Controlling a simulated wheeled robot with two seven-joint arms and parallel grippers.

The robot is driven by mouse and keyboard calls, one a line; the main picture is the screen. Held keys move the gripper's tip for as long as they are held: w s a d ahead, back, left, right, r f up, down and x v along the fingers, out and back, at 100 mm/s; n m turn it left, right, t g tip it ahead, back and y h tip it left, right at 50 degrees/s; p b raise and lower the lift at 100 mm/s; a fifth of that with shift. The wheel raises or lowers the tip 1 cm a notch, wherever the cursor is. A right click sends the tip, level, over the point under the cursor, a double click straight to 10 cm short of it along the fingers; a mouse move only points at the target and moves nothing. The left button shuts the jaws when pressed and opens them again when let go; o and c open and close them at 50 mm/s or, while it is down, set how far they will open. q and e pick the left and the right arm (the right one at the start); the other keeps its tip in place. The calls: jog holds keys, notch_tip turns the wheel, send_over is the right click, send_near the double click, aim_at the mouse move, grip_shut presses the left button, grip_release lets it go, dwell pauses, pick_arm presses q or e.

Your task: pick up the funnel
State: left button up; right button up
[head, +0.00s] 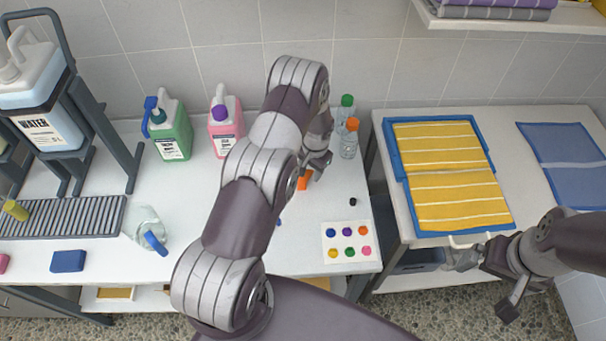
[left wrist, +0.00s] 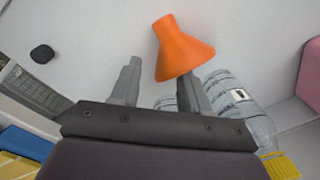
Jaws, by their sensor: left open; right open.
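The orange funnel (head: 304,181) lies on the white counter below my left gripper (head: 318,164), and my arm hides part of it in the head view. In the left wrist view the whole funnel (left wrist: 182,50) shows, its narrow end pointing away and its wide rim nearest the fingers. My left gripper (left wrist: 160,72) is open and empty. The funnel's wide end overlaps the right finger's tip in that picture; I cannot tell if they touch. My right gripper (head: 478,287) is open and empty, in front of the right-hand counter's front edge.
Pink (head: 226,134) and green (head: 172,136) jugs stand at the back. A colour-dot card (head: 347,241) and a small black item (head: 353,202) lie in front. A blue tray (head: 392,163) holds yellow towels.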

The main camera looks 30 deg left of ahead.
pick_arm(q)
jog(key=shift+a+f, duration=0.2)
jog(key=shift+f, duration=0.45)
jog(key=shift+a+f, duration=0.15)
jog(key=shift+f, duration=0.45)
jog(key=shift+d, duration=0.1)
jog(key=shift+c, duration=0.8)
jog(key=c, duration=0.6)
grip_shut()
pick_arm(e)
jog(key=shift+s+a+r, duration=0.1)
jog(key=shift+a+r, duration=0.1)
jog(key=shift+r, duration=0.25)
